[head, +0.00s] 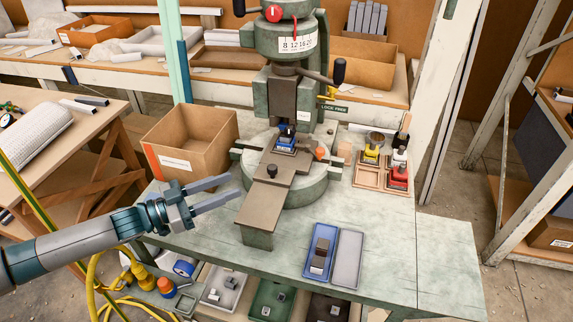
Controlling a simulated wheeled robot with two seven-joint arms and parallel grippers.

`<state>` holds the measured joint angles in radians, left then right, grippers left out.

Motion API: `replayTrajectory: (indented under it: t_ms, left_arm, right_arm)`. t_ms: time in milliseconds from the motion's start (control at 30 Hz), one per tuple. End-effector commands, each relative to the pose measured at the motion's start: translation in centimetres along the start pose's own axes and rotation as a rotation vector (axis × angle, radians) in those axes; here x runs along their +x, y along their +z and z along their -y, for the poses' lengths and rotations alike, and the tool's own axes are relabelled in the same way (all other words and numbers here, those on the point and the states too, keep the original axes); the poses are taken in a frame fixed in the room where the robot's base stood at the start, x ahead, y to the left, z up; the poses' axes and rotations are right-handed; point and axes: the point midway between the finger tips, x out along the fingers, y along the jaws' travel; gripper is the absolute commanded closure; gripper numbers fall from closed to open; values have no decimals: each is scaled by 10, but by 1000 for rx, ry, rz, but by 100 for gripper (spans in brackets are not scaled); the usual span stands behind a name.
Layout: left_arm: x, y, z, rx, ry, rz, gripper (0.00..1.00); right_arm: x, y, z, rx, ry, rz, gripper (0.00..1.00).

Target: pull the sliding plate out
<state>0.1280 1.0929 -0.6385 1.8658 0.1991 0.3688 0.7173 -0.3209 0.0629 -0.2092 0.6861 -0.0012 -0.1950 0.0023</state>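The green fly press (301,43) stands on a pale green bench, its ram above a round bed. The sliding plate (281,167) is a flat brown plate with a black knob (272,171) on top. It lies on a brown slideway (262,207) that slopes toward the front left in the picture. A blue-and-silver block (285,142) sits on the rear part, under the ram. My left gripper (235,187) is open and empty, its two fingers pointing right, left of the knob and apart from it. My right gripper is not in view.
A cardboard box (190,143) stands behind my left gripper. Blue and grey trays (347,259) lie at the bench front. A wooden rack (368,176) with yellow, white and red stamps stands right. A black-ended press handle (339,70) hangs right of the ram.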

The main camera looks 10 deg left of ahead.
Motion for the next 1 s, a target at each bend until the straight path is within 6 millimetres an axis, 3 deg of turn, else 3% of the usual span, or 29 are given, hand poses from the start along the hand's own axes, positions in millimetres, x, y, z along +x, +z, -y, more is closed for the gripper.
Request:
replayTrajectory:
  t_ms: [300,433,633,1000]
  left_arm:
    - [16,-2,0,-1,-1,-3,60]
    - [31,-3,0,1,0,-3,60]
    - [65,-4,0,1,0,-3,60]
    - [132,-4,0,-1,0,-3,60]
  right_arm:
    - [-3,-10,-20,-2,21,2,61]
    - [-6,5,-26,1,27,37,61]
    - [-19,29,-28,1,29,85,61]
    - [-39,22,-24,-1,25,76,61]
